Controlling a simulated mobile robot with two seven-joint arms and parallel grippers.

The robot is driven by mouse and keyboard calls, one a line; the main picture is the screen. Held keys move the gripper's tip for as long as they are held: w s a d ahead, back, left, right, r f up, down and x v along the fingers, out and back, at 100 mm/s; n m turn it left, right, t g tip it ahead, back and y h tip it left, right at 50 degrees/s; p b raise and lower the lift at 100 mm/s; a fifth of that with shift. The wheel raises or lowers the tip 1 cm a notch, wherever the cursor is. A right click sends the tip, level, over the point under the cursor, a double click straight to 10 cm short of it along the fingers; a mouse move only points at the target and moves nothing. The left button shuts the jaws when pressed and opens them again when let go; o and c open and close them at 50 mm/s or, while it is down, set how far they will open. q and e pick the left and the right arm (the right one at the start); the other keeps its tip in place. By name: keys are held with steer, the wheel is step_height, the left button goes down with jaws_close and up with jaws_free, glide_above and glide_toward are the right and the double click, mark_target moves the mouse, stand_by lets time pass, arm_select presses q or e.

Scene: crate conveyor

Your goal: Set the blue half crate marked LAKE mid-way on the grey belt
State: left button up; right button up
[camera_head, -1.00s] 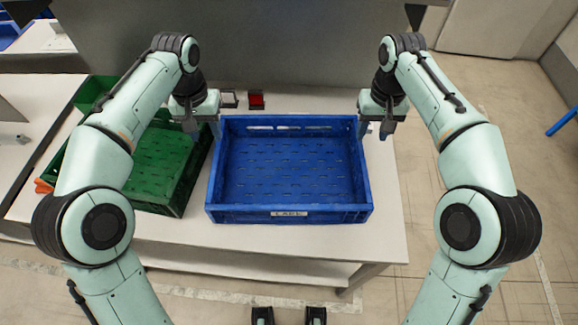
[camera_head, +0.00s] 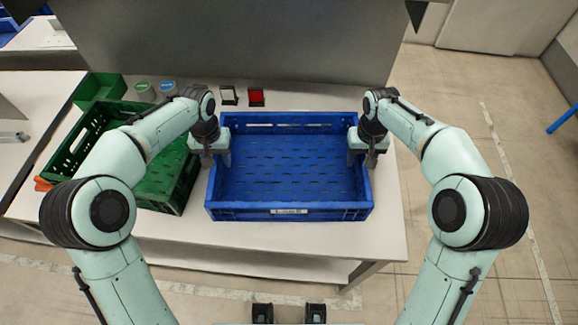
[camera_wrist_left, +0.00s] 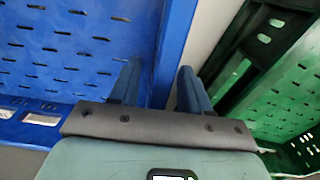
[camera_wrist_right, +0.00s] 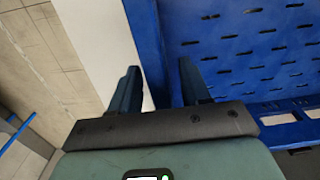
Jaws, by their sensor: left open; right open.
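The blue half crate (camera_head: 290,215) stands empty on the white table, with a pale label on its near side; the letters are too small to read surely. My left gripper (camera_head: 222,160) is open at the crate's left wall. In the left wrist view its fingers (camera_wrist_left: 158,78) straddle that wall (camera_wrist_left: 174,50). My right gripper (camera_head: 362,158) is open at the right wall. In the right wrist view its fingers (camera_wrist_right: 160,72) straddle that wall (camera_wrist_right: 147,45). I cannot pick out the grey belt with certainty.
A green crate (camera_head: 72,152) stands close to the left of the blue crate. A small green bin (camera_head: 98,90), two round-lidded pots (camera_head: 157,90), a dark-framed block (camera_head: 229,95) and a red block (camera_head: 256,97) lie behind. A grey panel (camera_head: 240,45) is at the back.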

arm_select(q)
steer(key=shift+f, duration=0.15)
arm_select(e)
steer(key=shift+f, duration=0.2)
arm_select(q)
jaws_close()
arm_select(e)
jaws_close()
arm_select(q)
steer(key=shift+w+r, duration=0.1)
steer(key=shift+r, duration=0.1)
arm_select(e)
steer(key=shift+r, duration=0.2)
